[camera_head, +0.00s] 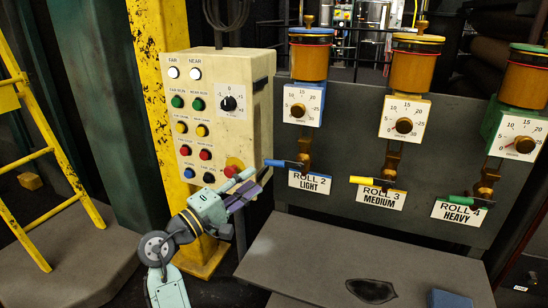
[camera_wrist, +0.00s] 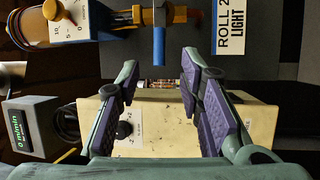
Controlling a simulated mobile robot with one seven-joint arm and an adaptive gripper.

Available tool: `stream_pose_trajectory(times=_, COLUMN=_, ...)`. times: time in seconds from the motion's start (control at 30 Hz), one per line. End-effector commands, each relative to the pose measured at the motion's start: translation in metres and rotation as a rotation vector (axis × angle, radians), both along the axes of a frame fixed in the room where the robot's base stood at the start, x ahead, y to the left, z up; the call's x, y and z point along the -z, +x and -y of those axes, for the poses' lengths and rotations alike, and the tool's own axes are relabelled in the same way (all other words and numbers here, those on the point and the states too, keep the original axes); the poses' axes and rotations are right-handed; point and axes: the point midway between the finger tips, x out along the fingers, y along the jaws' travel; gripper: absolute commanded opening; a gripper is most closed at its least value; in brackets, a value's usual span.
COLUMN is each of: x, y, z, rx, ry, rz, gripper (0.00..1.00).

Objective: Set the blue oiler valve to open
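The blue oiler (camera_head: 307,60) hangs above the "ROLL 2 LIGHT" plate (camera_head: 310,182), with an amber cup and a white dial. Its blue valve handle (camera_head: 278,163) points left, about level, from the brass valve body (camera_head: 305,150). In the wrist view the blue handle (camera_wrist: 158,52) lies ahead, near the gap between the fingertips. My gripper (camera_head: 248,180) is open, just left of and slightly below the handle's free end. Nothing shows between the fingers, and no contact is visible.
A cream control box (camera_head: 225,60) with buttons and a red knob (camera_head: 234,166) stands close behind my gripper. Yellow (camera_head: 364,180) and green (camera_head: 455,200) handles, both pointing left, are farther right. A grey platform (camera_head: 320,255) lies below, with a dark patch (camera_head: 371,290).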

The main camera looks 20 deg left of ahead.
Motion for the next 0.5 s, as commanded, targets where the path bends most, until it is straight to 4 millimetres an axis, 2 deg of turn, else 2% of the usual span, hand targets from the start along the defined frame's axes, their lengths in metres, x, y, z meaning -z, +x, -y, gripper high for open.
stream_pose_trajectory(times=0.3, x=-0.013, y=0.054, z=0.026, rx=0.002, ry=0.003, rz=0.000, gripper=0.34)
stream_pose_trajectory(times=0.5, x=-0.016, y=0.077, z=0.036, rx=-0.001, ry=0.002, rz=0.001, gripper=0.34)
